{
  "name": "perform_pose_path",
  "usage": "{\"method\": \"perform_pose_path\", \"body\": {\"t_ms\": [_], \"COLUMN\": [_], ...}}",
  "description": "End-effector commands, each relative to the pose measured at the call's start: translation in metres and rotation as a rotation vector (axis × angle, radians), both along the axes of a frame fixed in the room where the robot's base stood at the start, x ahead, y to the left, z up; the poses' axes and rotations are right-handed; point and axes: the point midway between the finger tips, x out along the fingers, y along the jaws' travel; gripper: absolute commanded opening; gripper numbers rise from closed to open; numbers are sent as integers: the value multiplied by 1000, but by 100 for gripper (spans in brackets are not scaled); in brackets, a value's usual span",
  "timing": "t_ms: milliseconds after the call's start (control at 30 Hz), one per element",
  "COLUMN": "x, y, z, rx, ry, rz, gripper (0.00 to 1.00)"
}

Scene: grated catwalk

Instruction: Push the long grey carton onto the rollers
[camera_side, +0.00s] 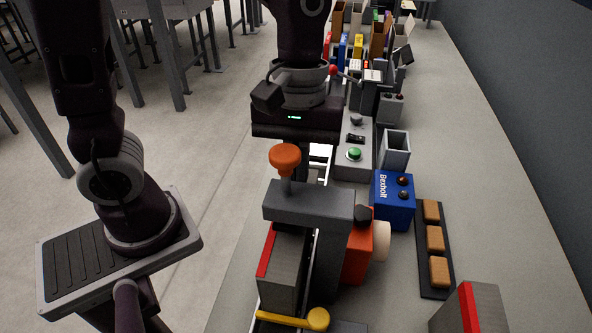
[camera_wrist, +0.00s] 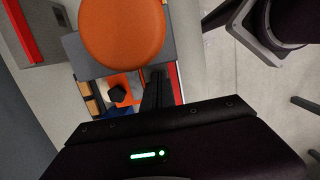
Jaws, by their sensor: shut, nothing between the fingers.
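A grey carton with a red stripe (camera_side: 284,270) sits beneath a grey bridge-like fixture (camera_side: 300,204) in the side view. A second grey carton with a red stripe (camera_side: 487,311) stands at the lower right edge; it seems to show at the upper left of the wrist view (camera_wrist: 40,40). I cannot tell which one is meant. My gripper (camera_wrist: 158,78) is shut and empty, pointing down beside the fixture. In the side view its fingers are mostly hidden behind the fixture and its orange knob (camera_side: 285,156). The rollers are not clearly recognisable.
A yellow lever (camera_side: 292,320) lies at the near end. A blue box (camera_side: 394,200), an orange-red block (camera_side: 359,250) and a black tray of tan blocks (camera_side: 434,282) stand right of the fixture. Bins and boxes line the bench behind. The bench's right side is clear.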

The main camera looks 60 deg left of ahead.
Motion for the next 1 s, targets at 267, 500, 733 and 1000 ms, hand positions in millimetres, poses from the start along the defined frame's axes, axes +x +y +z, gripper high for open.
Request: {"method": "perform_pose_path", "body": {"t_ms": [267,500,733,1000], "x": [1,34,46,46], "y": [7,41,54,54], "z": [-7,-7,-7,-7], "rx": [13,13,13,13], "ry": [17,17,17,17], "rz": [-3,-1,-4,-6], "gripper": [0,0,0,0]}}
